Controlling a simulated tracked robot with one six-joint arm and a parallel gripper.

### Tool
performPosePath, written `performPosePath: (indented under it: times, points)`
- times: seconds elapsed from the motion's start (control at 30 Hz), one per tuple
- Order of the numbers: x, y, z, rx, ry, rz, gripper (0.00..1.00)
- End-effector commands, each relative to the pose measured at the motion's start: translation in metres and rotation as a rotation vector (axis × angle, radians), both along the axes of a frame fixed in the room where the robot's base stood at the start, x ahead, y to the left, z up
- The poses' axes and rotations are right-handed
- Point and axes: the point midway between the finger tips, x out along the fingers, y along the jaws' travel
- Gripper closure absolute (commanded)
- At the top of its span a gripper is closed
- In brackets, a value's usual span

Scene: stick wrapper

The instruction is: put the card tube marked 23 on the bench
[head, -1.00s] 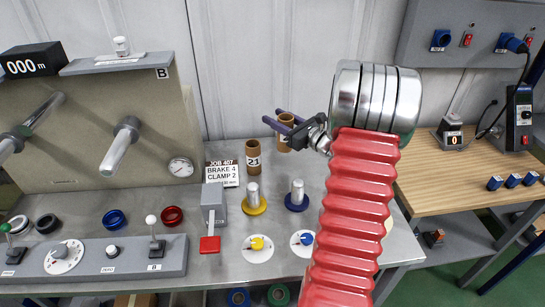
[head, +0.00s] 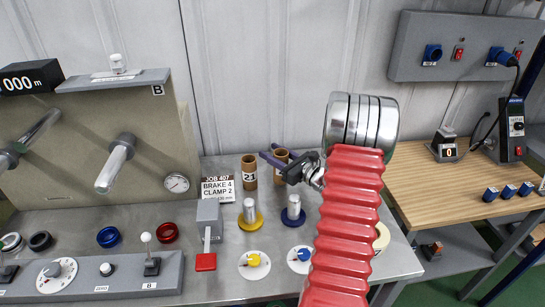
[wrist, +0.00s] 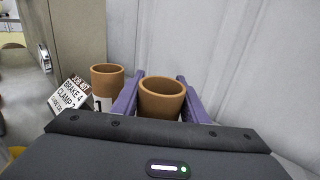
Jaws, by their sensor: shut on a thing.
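A brown card tube (head: 282,155) stands upright at the back of the grey metal table, and it also shows in the wrist view (wrist: 161,98). My gripper (head: 271,156) is shut on it, with a purple finger on each side (wrist: 160,97). No number shows on this tube; the fingers and gripper body hide much of it. A second card tube (head: 249,171) marked 21 stands just to its left, apart from it, and shows in the wrist view (wrist: 106,82). A wood-topped bench (head: 425,185) stands at the right.
A job sign (head: 218,189) reading brake 4, clamp 2 stands left of the tubes. A yellow-based post (head: 250,214) and a blue-based post (head: 293,210) stand in front. The wooden top has a small display box (head: 447,149) and blue blocks (head: 508,191); its front left is clear.

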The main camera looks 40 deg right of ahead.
Motion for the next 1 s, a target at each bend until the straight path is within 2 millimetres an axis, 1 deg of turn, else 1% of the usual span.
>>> performPosePath:
  times: [0.03, 0.1, 0.5, 0.53, 0.77, 1.0]
  points:
    - [-0.0001, -0.0002, -0.0065, 0.002, 0.001, 0.000, 0.82]
    - [-0.0002, -0.0002, -0.0115, 0.001, 0.001, -0.001, 0.82]
    - [-0.0005, -0.0008, -0.0148, 0.000, 0.000, -0.002, 0.82]
    - [-0.0005, -0.0009, -0.0144, -0.001, 0.000, -0.002, 0.58]
    - [-0.0006, -0.0010, -0.0143, 0.000, 0.000, -0.002, 0.42]
    - [-0.0007, -0.0012, -0.0141, 0.000, 0.000, -0.002, 0.42]
